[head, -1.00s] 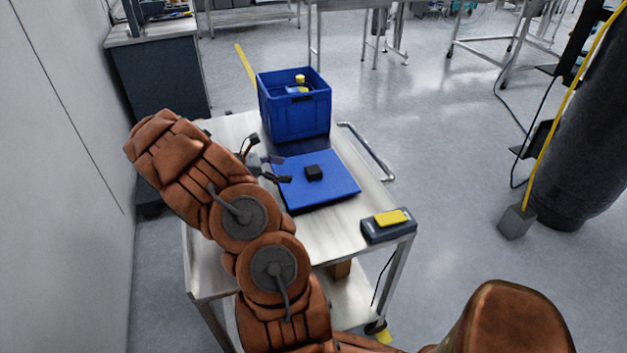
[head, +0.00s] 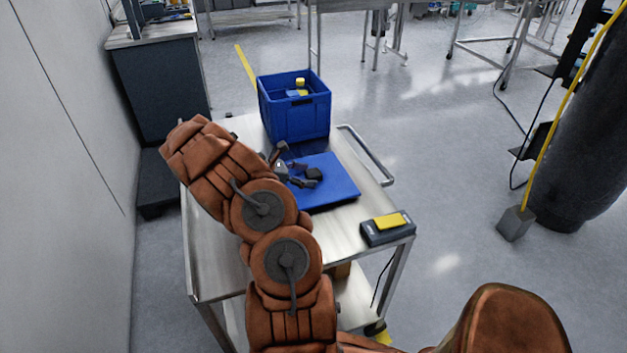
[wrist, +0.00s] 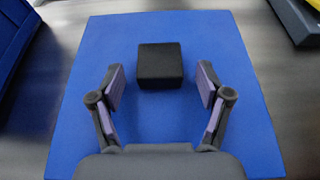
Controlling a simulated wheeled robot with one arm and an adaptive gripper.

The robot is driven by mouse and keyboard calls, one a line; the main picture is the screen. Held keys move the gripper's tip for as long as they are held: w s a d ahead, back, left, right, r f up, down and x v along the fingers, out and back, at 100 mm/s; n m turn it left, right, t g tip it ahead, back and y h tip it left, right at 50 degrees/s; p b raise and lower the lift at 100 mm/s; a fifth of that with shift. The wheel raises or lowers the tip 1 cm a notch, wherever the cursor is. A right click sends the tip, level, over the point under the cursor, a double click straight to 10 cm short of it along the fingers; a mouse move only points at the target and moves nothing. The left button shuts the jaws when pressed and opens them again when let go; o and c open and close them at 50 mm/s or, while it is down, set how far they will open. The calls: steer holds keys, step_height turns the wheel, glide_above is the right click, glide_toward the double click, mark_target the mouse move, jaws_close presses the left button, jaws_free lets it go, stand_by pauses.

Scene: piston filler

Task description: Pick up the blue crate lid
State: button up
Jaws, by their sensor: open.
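The blue crate lid (head: 336,187) lies flat on the cart top, in front of the blue crate. A small black block-shaped knob (head: 314,174) stands up from the lid's middle. In the wrist view the lid (wrist: 160,125) fills most of the picture, and the black knob (wrist: 160,65) sits ahead, between the lines of the two fingers. My gripper (head: 306,177) is over the lid at its left side, close to the knob. In the wrist view my gripper (wrist: 160,87) is open, with one finger on each side and nothing held.
The blue crate (head: 298,112) stands at the back of the cart (head: 225,270) with yellow-topped items inside. A dark device with a yellow top (head: 388,228) lies at the cart's front right corner. A metal handle (head: 367,155) runs along the right side. A wall stands at the left.

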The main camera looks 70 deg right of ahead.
steer(key=c, duration=1.4)
